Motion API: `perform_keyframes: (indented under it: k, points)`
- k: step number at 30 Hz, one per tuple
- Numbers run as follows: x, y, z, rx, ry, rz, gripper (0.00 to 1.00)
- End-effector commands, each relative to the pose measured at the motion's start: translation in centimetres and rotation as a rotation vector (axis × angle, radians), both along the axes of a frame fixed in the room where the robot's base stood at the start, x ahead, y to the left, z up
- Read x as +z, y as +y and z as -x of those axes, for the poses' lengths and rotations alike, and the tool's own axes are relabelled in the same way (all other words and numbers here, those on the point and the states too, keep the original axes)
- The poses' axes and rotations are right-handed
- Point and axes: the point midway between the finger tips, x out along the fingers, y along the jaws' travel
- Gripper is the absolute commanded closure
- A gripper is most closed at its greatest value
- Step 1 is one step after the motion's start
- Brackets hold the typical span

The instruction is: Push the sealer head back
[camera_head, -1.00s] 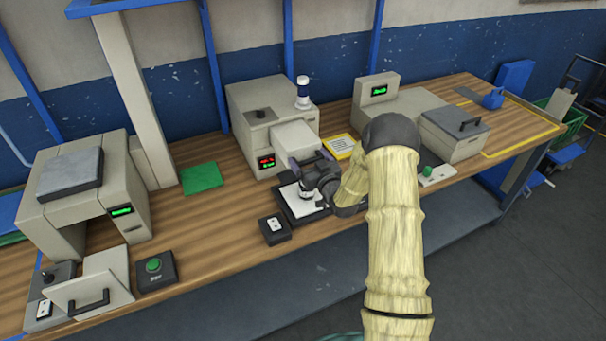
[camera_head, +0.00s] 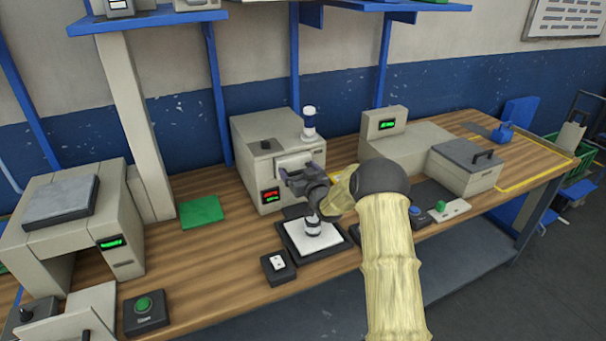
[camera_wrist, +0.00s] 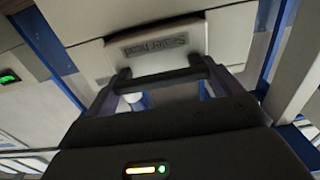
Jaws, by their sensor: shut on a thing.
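The pale sealer head (camera_head: 293,161) sits at the front of the middle grey machine (camera_head: 252,150), close against its body. In the wrist view its labelled front plate (camera_wrist: 155,48) is straight ahead, with a dark handle bar (camera_wrist: 160,75) across its lower edge. My gripper (camera_head: 299,177) is at the front of the head, shut on that handle; the gripper also shows in the wrist view (camera_wrist: 160,80). My forearm and wrist partly hide the area to its right.
Below my gripper, a white and dark roll (camera_head: 313,226) stands on a black-rimmed tray (camera_head: 324,253). A small black switch box (camera_head: 277,268) is left of it. Another machine (camera_head: 415,145) stands right, behind my arm. A shelf (camera_head: 150,20) overhangs at upper left.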

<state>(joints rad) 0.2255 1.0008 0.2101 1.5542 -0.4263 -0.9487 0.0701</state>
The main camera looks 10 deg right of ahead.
Motion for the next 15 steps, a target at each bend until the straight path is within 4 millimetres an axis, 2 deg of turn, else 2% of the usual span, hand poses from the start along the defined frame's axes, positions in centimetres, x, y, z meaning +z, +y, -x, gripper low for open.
perform_keyframes:
  k: [5,6,7,15]
  points:
    - [0.55,-0.17,-0.21,-0.004,-0.011,-0.002,0.5]
    - [0.57,-0.18,-0.21,-0.004,-0.012,-0.002,0.03]
    - [0.59,-0.3,-0.21,-0.005,-0.012,-0.002,0.0]
    - [0.48,-0.65,-0.16,-0.009,-0.01,-0.001,0.0]
